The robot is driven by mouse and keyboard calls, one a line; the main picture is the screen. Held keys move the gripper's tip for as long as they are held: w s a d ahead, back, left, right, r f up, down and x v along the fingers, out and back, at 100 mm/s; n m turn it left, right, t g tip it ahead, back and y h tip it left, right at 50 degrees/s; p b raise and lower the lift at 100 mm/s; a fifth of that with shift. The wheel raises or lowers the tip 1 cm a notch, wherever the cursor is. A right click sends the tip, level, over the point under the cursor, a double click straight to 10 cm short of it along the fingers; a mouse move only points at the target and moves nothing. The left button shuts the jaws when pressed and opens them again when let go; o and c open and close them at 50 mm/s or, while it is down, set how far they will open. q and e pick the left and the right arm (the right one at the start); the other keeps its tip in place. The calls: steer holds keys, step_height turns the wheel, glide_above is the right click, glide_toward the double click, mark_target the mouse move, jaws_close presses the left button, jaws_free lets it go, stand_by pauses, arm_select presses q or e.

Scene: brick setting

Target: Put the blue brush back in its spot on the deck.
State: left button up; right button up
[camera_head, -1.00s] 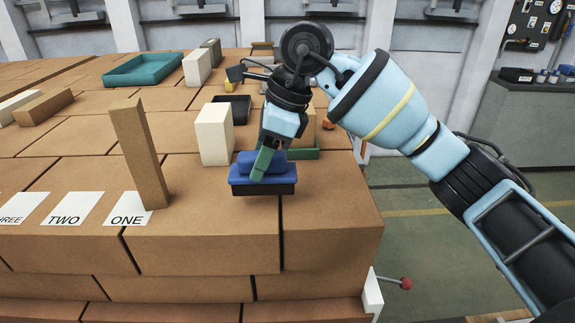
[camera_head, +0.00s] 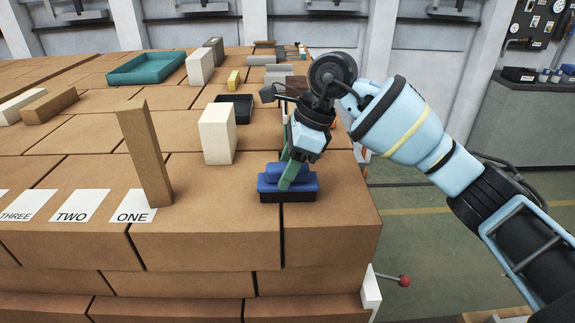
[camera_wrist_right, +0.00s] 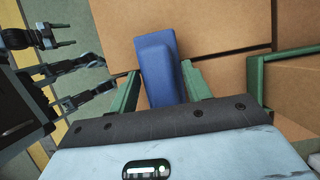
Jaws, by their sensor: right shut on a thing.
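The blue brush (camera_head: 288,183), with a blue body and dark underside, is at the front right of the brick deck (camera_head: 210,240). My right gripper (camera_head: 291,172) is shut on its blue handle, with the green fingers on either side. The right wrist view also shows the blue handle (camera_wrist_right: 158,65) between those fingers. I cannot tell whether the brush touches the deck or is just above it. A green frame edge (camera_wrist_right: 285,58) shows at the right of the wrist view; in the head view my arm mostly hides it. My left gripper is not in view.
A leaning brown brick (camera_head: 146,155) stands by the ONE label (camera_head: 134,207). A cream block (camera_head: 217,134) stands behind and left of the brush. A black tray (camera_head: 240,106) and teal tray (camera_head: 146,68) lie farther back. The deck's right edge is near the brush.

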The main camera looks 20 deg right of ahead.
steer(key=shift+f, duration=0.2)
steer(key=o, duration=0.9)
steer(key=shift+o, duration=0.2)
steer(key=shift+r, duration=0.15)
steer(key=v, duration=1.2)
steer(key=shift+r, duration=0.1)
